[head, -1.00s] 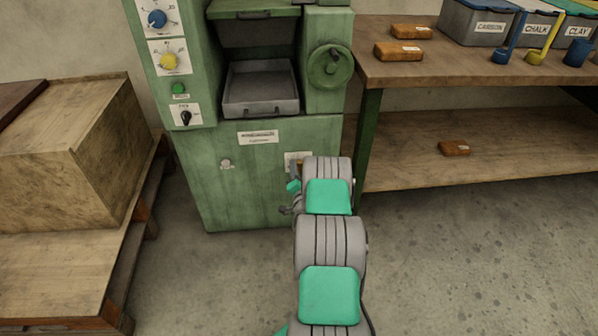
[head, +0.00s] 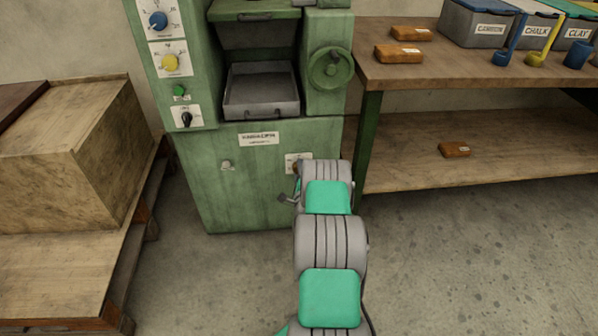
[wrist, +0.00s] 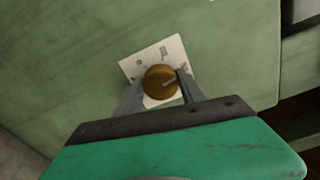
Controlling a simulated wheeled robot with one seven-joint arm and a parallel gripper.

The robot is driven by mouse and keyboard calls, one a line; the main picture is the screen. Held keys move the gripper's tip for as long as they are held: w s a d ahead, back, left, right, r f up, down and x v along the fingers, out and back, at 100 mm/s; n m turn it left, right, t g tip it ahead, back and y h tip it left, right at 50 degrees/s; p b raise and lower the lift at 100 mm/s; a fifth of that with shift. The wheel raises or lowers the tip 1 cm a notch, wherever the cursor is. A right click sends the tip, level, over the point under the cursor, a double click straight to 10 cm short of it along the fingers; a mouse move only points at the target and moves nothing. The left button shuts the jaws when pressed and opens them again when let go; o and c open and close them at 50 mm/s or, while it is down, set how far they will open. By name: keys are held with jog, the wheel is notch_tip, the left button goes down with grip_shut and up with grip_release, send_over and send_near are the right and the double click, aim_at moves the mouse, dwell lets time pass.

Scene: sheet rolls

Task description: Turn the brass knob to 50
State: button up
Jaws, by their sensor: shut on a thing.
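The brass knob (wrist: 160,82) sits on a white dial plate (wrist: 131,68) on the green machine's lower front, in the wrist view. A pale pointer line on the knob aims to the right in that view. The plate's marks are too small to read. My gripper (wrist: 160,88) has one finger on each side of the knob and is shut on it. In the head view the dial plate (head: 305,158) shows just above my arm, and my arm hides most of the knob. My gripper is partly visible there (head: 287,197).
The green machine (head: 255,185) also carries a blue knob (head: 158,20), a yellow knob (head: 171,62), a black switch (head: 186,118) and a handwheel (head: 331,67). A workbench (head: 470,65) stands at right, and a wooden box (head: 70,150) on a pallet at left.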

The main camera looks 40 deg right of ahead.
jog(key=shift+m, duration=0.7)
jog(key=o, duration=1.4)
jog(key=shift+c, duration=0.2)
jog(key=v, duration=0.7)
jog(key=shift+s+a, duration=0.25)
jog(key=shift+s, duration=0.1)
jog(key=shift+r, duration=0.1)
